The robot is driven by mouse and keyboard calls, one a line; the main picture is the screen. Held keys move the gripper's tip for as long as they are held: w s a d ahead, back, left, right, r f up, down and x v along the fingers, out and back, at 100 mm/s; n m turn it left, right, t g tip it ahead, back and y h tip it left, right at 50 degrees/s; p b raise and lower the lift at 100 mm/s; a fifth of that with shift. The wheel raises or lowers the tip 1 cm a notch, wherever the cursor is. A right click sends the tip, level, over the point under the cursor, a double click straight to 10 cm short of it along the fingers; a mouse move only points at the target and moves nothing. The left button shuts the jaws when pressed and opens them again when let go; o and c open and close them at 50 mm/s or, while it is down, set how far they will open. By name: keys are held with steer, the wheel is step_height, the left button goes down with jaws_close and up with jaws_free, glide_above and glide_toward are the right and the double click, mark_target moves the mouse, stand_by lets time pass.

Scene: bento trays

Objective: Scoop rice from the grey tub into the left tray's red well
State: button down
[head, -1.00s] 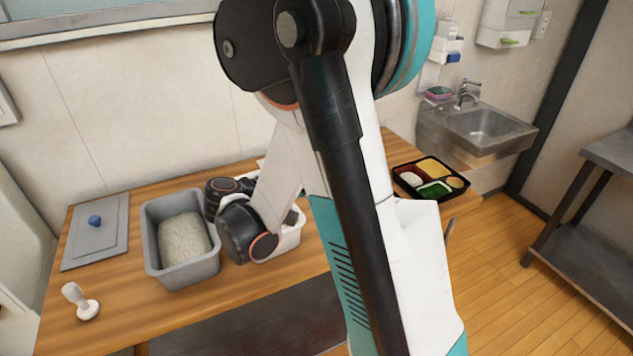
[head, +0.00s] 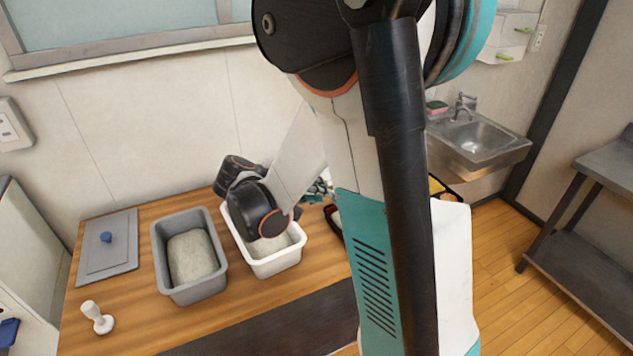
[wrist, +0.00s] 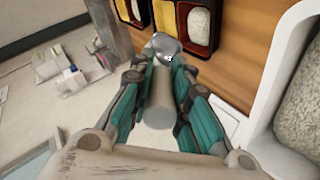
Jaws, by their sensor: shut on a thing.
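The grey tub (head: 198,291) stands on the table in the head view, with white rice (head: 192,257) in it. My gripper (wrist: 161,63) is shut on the pale handle of a scoop (wrist: 157,100), and the scoop's shiny metal bowl (wrist: 164,43) points toward the trays. I cannot tell if rice is in the bowl. In the wrist view the nearer black tray (wrist: 187,52) has a red-lined well with a white mound (wrist: 199,26) and a yellow portion. In the head view my arm hides most of this tray (head: 335,221); my gripper (head: 318,189) is beside it.
A white tub (head: 277,265) with rice stands right of the grey tub. A second tray (wrist: 126,14) lies beyond the nearer one. A grey lid (head: 108,258) with a blue knob and a white stamp-like tool (head: 97,318) are at the left. A sink (head: 480,140) is at the right.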

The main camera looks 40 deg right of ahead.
steer(key=shift+r+y+p, duration=0.25)
steer(key=shift+y+p, duration=0.3)
steer(key=shift+y, duration=0.15)
steer(key=shift+r+y+p, duration=0.45)
steer(key=shift+y+p, duration=0.15)
steer(key=shift+p, duration=0.4)
steer(key=shift+s+d+r+y+p, duration=0.1)
steer(key=shift+r+y+p, duration=0.05)
steer(key=shift+y+p, duration=0.45)
steer(key=shift+d+r+y+p, duration=0.1)
steer(key=shift+r+y+p, duration=0.05)
steer(key=shift+y+p, duration=0.4)
steer(key=shift+a+y+p, duration=0.15)
steer(key=shift+y+p, duration=0.25)
steer(key=shift+y, duration=0.35)
steer(key=shift+r+y+p, duration=0.45)
steer(key=shift+y+p, duration=0.3)
steer(key=shift+y, duration=0.35)
steer(key=y, duration=0.2)
steer(key=shift+r+y, duration=0.2)
steer(key=shift+y, duration=0.1)
steer(key=shift+r, duration=0.1)
